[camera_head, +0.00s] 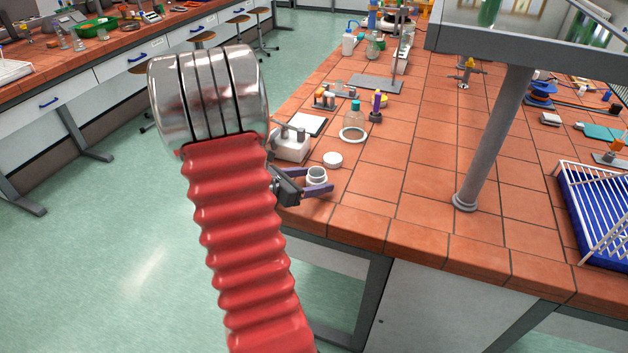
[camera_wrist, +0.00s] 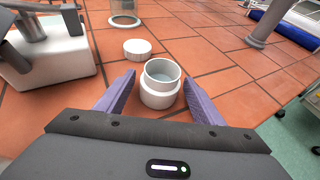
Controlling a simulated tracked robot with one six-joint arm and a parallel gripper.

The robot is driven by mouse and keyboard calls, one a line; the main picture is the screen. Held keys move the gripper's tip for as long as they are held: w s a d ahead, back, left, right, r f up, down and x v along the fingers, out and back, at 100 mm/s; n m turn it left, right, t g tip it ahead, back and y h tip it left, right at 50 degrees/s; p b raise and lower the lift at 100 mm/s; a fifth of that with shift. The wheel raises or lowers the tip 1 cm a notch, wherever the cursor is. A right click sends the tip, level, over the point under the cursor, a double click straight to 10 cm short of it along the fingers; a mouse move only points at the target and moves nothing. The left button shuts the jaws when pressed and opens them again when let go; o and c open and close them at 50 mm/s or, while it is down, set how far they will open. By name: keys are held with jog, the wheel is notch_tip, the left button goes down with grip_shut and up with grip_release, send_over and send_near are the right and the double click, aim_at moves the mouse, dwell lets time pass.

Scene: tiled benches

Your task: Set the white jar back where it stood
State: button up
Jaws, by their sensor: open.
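The white jar (camera_wrist: 160,84) stands upright and without its lid on the orange tiled bench, near the bench's front left corner. It also shows in the head view (camera_head: 316,177). A round white lid (camera_wrist: 137,46) lies flat on the tiles just beyond it, also seen in the head view (camera_head: 333,159). My gripper (camera_wrist: 158,98) is open, with its purple fingers on either side of the jar. I cannot tell whether either finger touches it. In the head view my gripper (camera_head: 318,182) is partly hidden behind my red arm sleeve.
A white device (camera_head: 291,143) with a metal top stands close left of the jar. A glass dish (camera_head: 352,134) and a teal-capped bottle (camera_head: 354,112) stand farther back. A grey post (camera_head: 490,140) and a blue tray with a white rack (camera_head: 590,215) are to the right. Tiles between are clear.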

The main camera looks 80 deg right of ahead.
jog(key=shift+r, duration=0.15)
jog(key=v, duration=1.1)
jog(key=shift+d, duration=0.1)
jog(key=shift+w+a+r, duration=0.2)
jog(key=shift+w+a, duration=0.1)
jog(key=shift+a, duration=0.15)
dwell(0.4)
jog(key=shift+w+a+r, duration=0.15)
jog(key=shift+w+a, duration=0.05)
jog(key=shift+a, duration=0.1)
jog(key=w+a+r+m+t+y, duration=0.3)
jog(key=a+t, duration=0.1)
jog(key=a, duration=1)
jog(key=w+a+r+m+t+y, duration=0.3)
jog(key=a+m+t+y, duration=0.1)
jog(key=a, duration=1.1)
jog(key=w+a+r+m+t+y, duration=0.3)
jog(key=a+r+m+t+y, duration=0.1)
jog(key=a, duration=1.1)
jog(key=shift+w+a+t, duration=0.25)
jog(key=shift+w+t, duration=0.1)
jog(key=shift+t, duration=0.35)
